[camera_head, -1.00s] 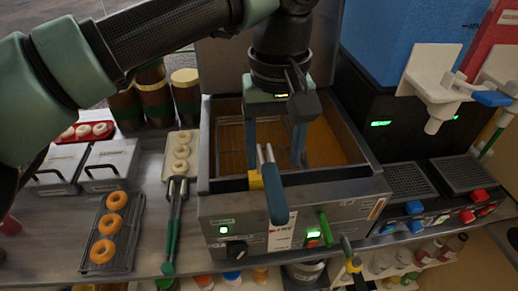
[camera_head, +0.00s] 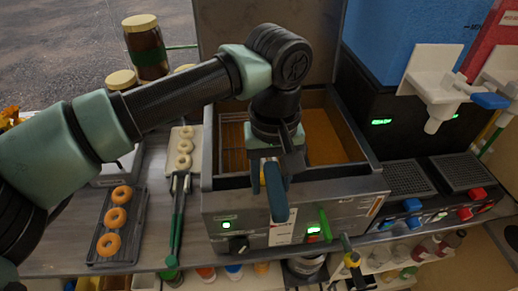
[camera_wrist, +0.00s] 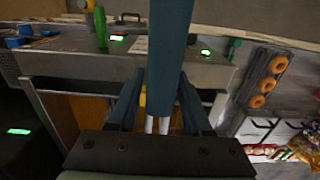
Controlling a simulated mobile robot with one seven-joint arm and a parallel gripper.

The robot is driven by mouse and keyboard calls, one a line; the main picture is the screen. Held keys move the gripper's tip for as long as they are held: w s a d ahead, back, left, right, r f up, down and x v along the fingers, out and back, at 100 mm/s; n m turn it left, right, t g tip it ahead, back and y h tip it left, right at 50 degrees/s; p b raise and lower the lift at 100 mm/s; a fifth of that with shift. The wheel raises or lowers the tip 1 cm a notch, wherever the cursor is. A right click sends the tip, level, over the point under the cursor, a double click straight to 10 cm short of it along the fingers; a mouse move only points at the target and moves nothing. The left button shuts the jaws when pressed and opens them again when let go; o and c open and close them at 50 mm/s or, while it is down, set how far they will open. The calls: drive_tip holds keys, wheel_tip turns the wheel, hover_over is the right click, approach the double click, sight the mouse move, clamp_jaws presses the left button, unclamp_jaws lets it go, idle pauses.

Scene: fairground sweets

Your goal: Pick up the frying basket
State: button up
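The frying basket has a dark blue handle (camera_head: 277,192) that sticks out over the front of the fryer (camera_head: 205,180). Its wire mesh (camera_head: 233,140) shows in the left part of the fryer well. In the wrist view the blue handle (camera_wrist: 168,60) runs down the middle, with two pale rods at its lower end. My gripper (camera_wrist: 162,90) is open, with one dark blue finger on each side of the handle. I cannot tell whether the fingers touch it.
A rack of doughnuts (camera_head: 92,255) and green-handled tongs (camera_head: 177,220) lie left of the fryer. A tray of pale rings (camera_head: 172,160) stands behind the tongs. Drink dispensers (camera_head: 432,90) stand close on the right. A raised panel (camera_head: 215,50) backs the fryer.

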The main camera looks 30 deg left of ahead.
clamp_jaws()
drive_tip(key=shift+r, duration=0.1)
idle(1.0)
